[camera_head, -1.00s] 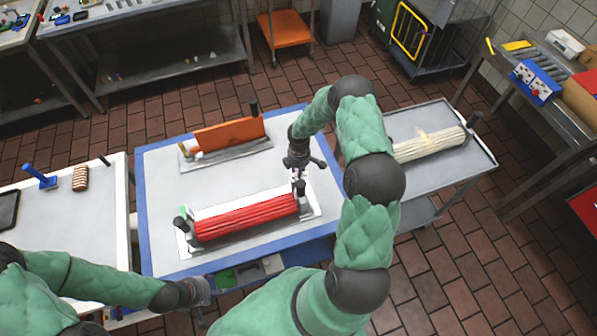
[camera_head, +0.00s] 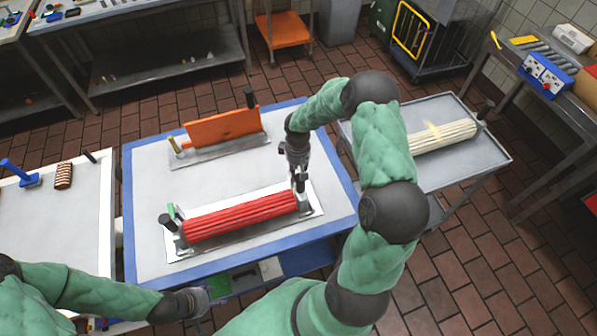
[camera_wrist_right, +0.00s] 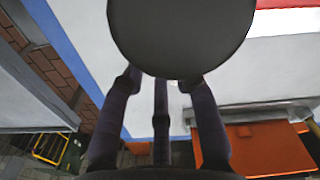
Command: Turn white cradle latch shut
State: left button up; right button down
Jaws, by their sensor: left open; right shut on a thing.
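The white cradle (camera_head: 313,209) lies on the blue-edged table with a red ribbed roller (camera_head: 240,216) along it. A dark end piece (camera_head: 167,221) and a small green piece (camera_head: 171,209) stand at its left end. My right gripper (camera_head: 299,186) points down at the cradle's right end, shut on a small part there. I cannot tell clearly that this part is the latch. In the right wrist view a large dark round knob (camera_wrist_right: 180,35) covers the fingertips. My left gripper (camera_head: 203,300) is open and empty, low at the table's front edge.
An orange piece (camera_head: 222,128) stands in another cradle with a yellow post (camera_head: 173,146) at the back of the table (camera_head: 145,170). A cart (camera_head: 415,175) with a cream roller (camera_head: 440,138) stands at the right. A white table (camera_head: 60,225) is at the left.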

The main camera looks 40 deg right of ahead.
jog(key=m+b, duration=0.1)
jog(key=m, duration=0.1)
jog(key=a+m+b, duration=0.1)
jog(key=m+b, duration=0.1)
jog(key=shift+m, duration=0.4)
jog(key=shift+b, duration=0.35)
jog(key=c, duration=0.9)
grip_release()
jog(key=shift+c, duration=0.2)
notch_tip(320, 180, up, 12)
jog(key=shift+s+f, duration=0.1)
